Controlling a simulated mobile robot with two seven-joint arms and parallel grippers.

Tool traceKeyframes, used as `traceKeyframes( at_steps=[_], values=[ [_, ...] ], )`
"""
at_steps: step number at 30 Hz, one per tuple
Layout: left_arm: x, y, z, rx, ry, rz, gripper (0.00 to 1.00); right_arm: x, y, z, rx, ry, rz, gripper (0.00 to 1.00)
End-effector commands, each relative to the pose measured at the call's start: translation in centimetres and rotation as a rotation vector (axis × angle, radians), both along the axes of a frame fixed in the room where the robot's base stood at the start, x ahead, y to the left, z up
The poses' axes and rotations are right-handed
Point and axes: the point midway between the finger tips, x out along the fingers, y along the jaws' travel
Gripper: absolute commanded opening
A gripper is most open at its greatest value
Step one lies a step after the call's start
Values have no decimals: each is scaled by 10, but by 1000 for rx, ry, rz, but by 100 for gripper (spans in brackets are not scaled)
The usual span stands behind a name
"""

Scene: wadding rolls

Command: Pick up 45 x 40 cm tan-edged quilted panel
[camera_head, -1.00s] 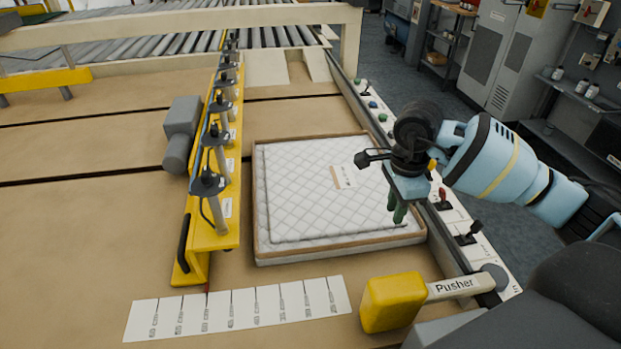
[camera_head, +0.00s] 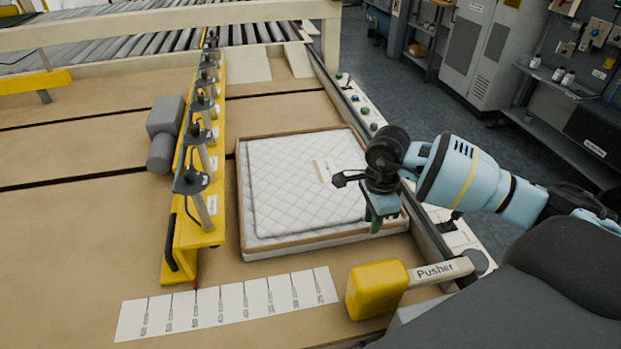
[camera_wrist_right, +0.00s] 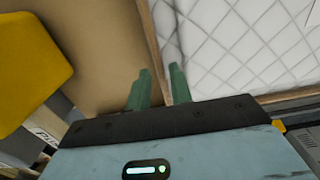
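The tan-edged quilted panel (camera_head: 300,190), white with a diamond pattern and a small label, lies flat on the tan table right of the yellow rail. In the right wrist view its quilted face (camera_wrist_right: 235,45) fills the upper right. My right gripper (camera_head: 376,221) is at the panel's near edge, close to the near right corner. Its green fingers (camera_wrist_right: 160,88) are apart, and the tan edge shows between them in the wrist view. I cannot tell whether they touch it. The gripper hides part of the panel's right side. My left gripper is not in view.
The yellow rail (camera_head: 188,222) with several dark-capped posts stands left of the panel. The yellow pusher block (camera_head: 377,290) is near the gripper, at the front. A marked white strip (camera_head: 228,304) lies in front. A control strip (camera_head: 358,105) runs along the right edge.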

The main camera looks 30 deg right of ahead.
Motion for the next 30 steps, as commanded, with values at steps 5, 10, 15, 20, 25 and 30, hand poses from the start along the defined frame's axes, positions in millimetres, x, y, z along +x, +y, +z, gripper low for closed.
traceKeyframes(
  at_steps=[5, 10, 15, 20, 25, 30],
  values=[
    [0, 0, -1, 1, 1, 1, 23, 0, 0, -13, -1, 2, 0, 22],
    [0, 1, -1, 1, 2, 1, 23, 0, 0, -14, -1, 1, 0, 22],
    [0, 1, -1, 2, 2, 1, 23, 0, 0, -14, -1, 1, 0, 5],
    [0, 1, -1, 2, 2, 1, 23, 0, 0, -13, -1, 1, 0, 0],
    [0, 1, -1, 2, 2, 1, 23, 0, 0, -12, 1, -2, 0, 0],
    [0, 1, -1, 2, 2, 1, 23, 1, 0, -10, 1, -2, 0, 0]
  ],
)
